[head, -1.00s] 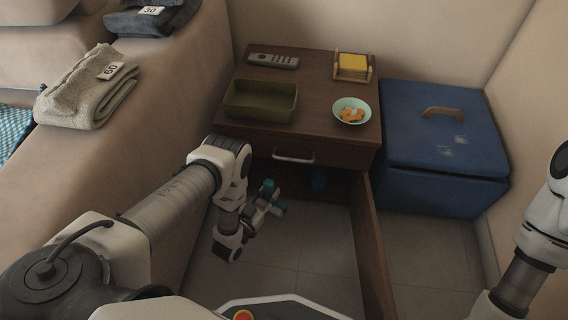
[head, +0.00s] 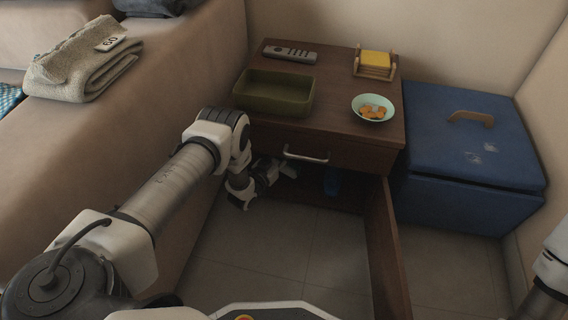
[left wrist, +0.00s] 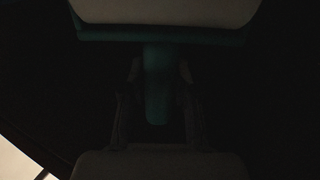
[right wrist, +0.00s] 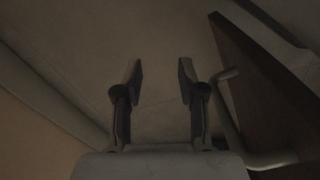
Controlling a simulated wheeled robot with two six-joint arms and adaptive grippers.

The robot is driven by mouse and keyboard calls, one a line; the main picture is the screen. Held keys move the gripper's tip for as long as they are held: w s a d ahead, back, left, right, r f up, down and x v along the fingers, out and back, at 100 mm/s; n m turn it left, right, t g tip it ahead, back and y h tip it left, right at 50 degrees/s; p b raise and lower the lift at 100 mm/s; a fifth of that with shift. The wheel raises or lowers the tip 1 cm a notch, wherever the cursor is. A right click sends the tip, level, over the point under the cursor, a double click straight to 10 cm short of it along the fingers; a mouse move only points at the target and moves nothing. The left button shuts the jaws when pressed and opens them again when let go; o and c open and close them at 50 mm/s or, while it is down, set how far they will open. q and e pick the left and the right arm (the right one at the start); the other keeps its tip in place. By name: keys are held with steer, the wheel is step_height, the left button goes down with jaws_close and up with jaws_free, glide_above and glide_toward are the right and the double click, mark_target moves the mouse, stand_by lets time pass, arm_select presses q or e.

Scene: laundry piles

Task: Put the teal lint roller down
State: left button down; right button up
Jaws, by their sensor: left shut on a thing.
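The teal lint roller shows dimly in the left wrist view, with its teal handle (left wrist: 158,85) between the fingers and its pale roller head beyond. My left gripper (left wrist: 157,95) is shut on the handle. In the head view my left gripper (head: 270,170) is at the dark opening of the brown cabinet (head: 340,133), below its drawer; the roller is mostly hidden there. Whether the roller touches the cabinet floor I cannot tell. My right gripper (right wrist: 160,75) is open and empty in the right wrist view, above the floor beside the open cabinet door (right wrist: 265,75).
The cabinet door (head: 387,245) stands open toward me. A blue item (head: 331,181) is inside the cabinet. On top are a green tray (head: 273,102), a remote (head: 290,53), a bowl (head: 372,108) and a yellow note holder (head: 375,64). A blue chest (head: 470,160) stands right.

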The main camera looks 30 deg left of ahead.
arm_select(q)
step_height(320, 180, down, 4)
steer(key=shift+r+b, duration=0.2)
steer(key=shift+b, duration=0.85)
steer(key=shift+r, duration=0.3)
steer(key=c, duration=1.3)
jaws_free()
steer(key=shift+f, duration=0.25)
steer(key=o, duration=0.4)
steer(key=shift+o, duration=0.2)
steer(key=shift+r, duration=0.1)
arm_select(e)
steer(key=f, duration=0.3)
steer(key=shift+w, duration=0.35)
